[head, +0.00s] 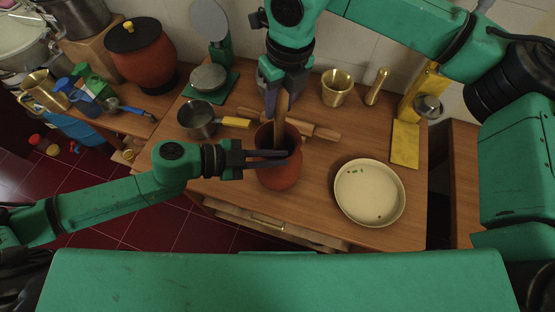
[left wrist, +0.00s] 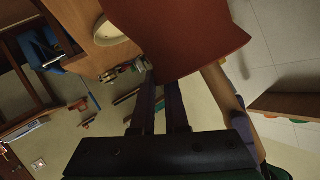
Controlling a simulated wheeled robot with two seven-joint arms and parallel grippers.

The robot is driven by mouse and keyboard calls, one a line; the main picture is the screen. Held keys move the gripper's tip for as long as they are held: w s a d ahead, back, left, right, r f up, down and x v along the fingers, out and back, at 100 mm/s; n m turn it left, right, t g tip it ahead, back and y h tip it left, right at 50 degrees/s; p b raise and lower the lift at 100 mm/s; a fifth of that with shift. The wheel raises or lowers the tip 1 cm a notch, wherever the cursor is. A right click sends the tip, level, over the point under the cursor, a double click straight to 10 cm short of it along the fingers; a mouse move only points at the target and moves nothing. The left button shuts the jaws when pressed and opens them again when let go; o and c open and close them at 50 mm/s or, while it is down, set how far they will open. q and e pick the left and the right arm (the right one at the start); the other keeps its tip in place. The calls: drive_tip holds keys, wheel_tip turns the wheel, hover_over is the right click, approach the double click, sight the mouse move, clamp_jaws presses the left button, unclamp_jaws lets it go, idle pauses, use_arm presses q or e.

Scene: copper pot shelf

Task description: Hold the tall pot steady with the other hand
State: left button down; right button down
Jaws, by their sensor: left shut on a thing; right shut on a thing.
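The tall pot (head: 281,176) is reddish-brown and stands upright on the wooden table near its front edge. My left gripper (head: 270,158) reaches in from the left and is shut on the pot at its rim. In the left wrist view the pot (left wrist: 178,32) is close, beyond my left fingers (left wrist: 160,103). My right gripper (head: 283,104) comes down from above and is shut on a wooden stick (head: 281,118) whose lower end is in the pot. The stick (left wrist: 220,88) also shows in the left wrist view. My grippers hide part of the pot's mouth.
A cream plate (head: 370,192) lies right of the pot. A rolling pin (head: 310,130) lies behind it. A small pan (head: 197,119) with a yellow handle stands left. A brass cup (head: 336,88) and a scale (head: 209,78) stand at the back. Clear table lies between pot and plate.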

drive_tip(key=shift+f, duration=1.7)
drive_tip(key=shift+r, duration=0.1)
drive_tip(key=shift+r, duration=1.65)
drive_tip(key=shift+f, duration=0.1)
drive_tip(key=shift+f, duration=1.65)
drive_tip(key=shift+r, duration=0.1)
